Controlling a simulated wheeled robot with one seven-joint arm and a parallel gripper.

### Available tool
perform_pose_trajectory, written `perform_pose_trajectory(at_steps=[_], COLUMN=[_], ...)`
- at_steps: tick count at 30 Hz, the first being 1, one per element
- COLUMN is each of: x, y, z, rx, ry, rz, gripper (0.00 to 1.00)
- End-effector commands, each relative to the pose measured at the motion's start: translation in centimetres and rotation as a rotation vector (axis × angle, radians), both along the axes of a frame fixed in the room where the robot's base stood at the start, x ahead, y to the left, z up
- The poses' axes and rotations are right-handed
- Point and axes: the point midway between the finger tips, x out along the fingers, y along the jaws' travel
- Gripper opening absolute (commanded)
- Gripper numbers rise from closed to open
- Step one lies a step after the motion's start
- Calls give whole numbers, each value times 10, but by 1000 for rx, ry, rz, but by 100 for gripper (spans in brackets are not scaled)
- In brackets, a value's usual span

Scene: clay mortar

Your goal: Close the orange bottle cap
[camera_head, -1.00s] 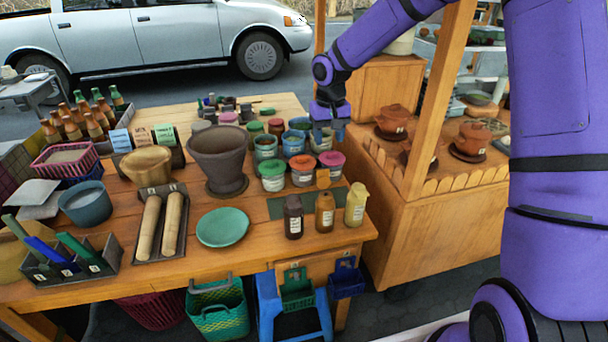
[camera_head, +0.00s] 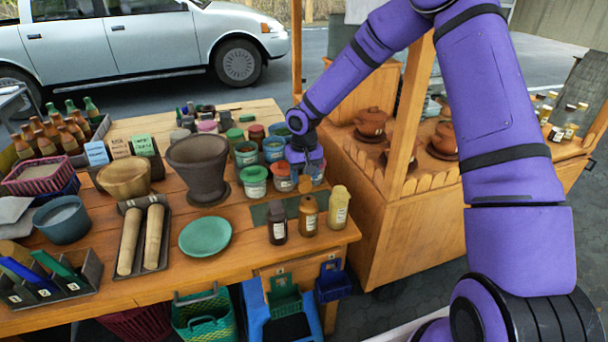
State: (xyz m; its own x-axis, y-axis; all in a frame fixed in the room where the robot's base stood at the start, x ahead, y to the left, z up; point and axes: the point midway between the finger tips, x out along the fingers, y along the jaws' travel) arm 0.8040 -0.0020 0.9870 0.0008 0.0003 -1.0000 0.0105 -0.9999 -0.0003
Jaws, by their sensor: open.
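The orange bottle (camera_head: 309,218) stands upright near the front right of the table, between a dark brown bottle (camera_head: 277,224) and a pale yellow bottle (camera_head: 339,210). Its orange cap (camera_head: 306,185) shows as a flat piece standing up above the bottle's neck, which looks like a raised lid. My gripper (camera_head: 305,164) points down just above and behind this cap, in front of the jars. It is open with nothing visible between its fingers. Whether a finger touches the cap is not clear from this view.
Lidded jars, one green (camera_head: 254,180) and one orange (camera_head: 282,178), stand close left of my gripper. A wooden post (camera_head: 408,125) of the neighbouring stall rises to the right. A dark mortar (camera_head: 198,165) and a green plate (camera_head: 205,236) stand left of the bottles.

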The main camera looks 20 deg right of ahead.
Motion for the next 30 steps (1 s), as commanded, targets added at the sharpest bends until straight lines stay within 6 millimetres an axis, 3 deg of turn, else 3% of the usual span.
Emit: perform_pose_trajectory(at_steps=[8, 15, 30], x=[0, 0, -4], y=[0, 0, 0], z=[-1, -1, 1], rx=[0, 0, -1], ry=[0, 0, -64], rz=[0, 0, 3], gripper=[51, 2, 1])
